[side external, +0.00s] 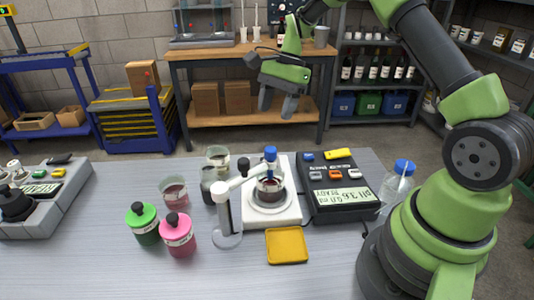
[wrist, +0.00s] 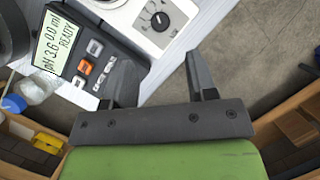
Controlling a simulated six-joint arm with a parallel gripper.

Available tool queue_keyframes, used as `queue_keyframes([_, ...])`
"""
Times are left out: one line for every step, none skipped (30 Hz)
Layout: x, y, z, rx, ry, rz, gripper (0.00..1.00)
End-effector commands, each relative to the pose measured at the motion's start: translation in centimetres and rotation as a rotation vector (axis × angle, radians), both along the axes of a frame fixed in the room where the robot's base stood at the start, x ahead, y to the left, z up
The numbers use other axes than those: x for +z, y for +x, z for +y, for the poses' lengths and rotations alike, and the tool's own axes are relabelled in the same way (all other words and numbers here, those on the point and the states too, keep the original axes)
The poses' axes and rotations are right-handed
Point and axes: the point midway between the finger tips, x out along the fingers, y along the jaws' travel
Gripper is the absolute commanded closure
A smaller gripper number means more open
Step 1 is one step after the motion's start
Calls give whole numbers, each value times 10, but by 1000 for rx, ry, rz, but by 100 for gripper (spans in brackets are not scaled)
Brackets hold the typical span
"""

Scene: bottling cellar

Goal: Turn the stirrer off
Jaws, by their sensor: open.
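The stirrer is a white box (side external: 286,212) on the grey bench, with a beaker of dark red liquid (side external: 269,190) on its round plate. In the wrist view, part of the stirrer (wrist: 188,12) shows at the top, with a round black dial knob (wrist: 160,21) bearing a white pointer, and marks around it. My gripper (side external: 277,108) is open and empty, high above and beyond the bench's far edge. In the wrist view my open gripper (wrist: 160,78) has its fingertips apart below the knob, not touching it.
A dark pH meter (side external: 345,187) stands right of the stirrer. A white electrode arm (side external: 226,208) reaches over the beaker. A yellow tray (side external: 287,246), green bottle (side external: 143,224), pink bottle (side external: 178,235) and blue-capped bottle (side external: 398,182) stand nearby. A wooden workbench (side external: 235,53) is behind.

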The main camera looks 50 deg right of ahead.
Motion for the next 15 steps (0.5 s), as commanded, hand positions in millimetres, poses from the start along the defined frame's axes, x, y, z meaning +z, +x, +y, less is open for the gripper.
queue_keyframes([-11, 1, -4, -24, 13, 23, 48])
queue_keyframes([-15, 2, -5, -36, 19, 31, 48])
queue_keyframes([-19, 2, -7, -48, 24, 41, 48])
queue_keyframes([-22, 2, -7, -54, 27, 46, 48])
queue_keyframes([-24, 2, -8, -58, 29, 50, 48])
queue_keyframes([-27, 2, -7, -61, 31, 54, 48])
queue_keyframes([-30, 2, -6, -62, 31, 54, 48])
queue_keyframes([-33, 2, -5, -61, 31, 54, 48])
queue_keyframes([-37, 2, -3, -60, 33, 55, 48])
queue_keyframes([-42, 2, -1, -59, 32, 56, 48])
queue_keyframes([-46, 2, 1, -59, 32, 57, 48])
queue_keyframes([-53, 2, 4, -59, 32, 57, 48])
queue_keyframes([-59, 1, 7, -57, 32, 58, 48])
queue_keyframes([-64, 1, 9, -59, 32, 57, 48])
queue_keyframes([-72, 1, 12, -59, 31, 57, 48])
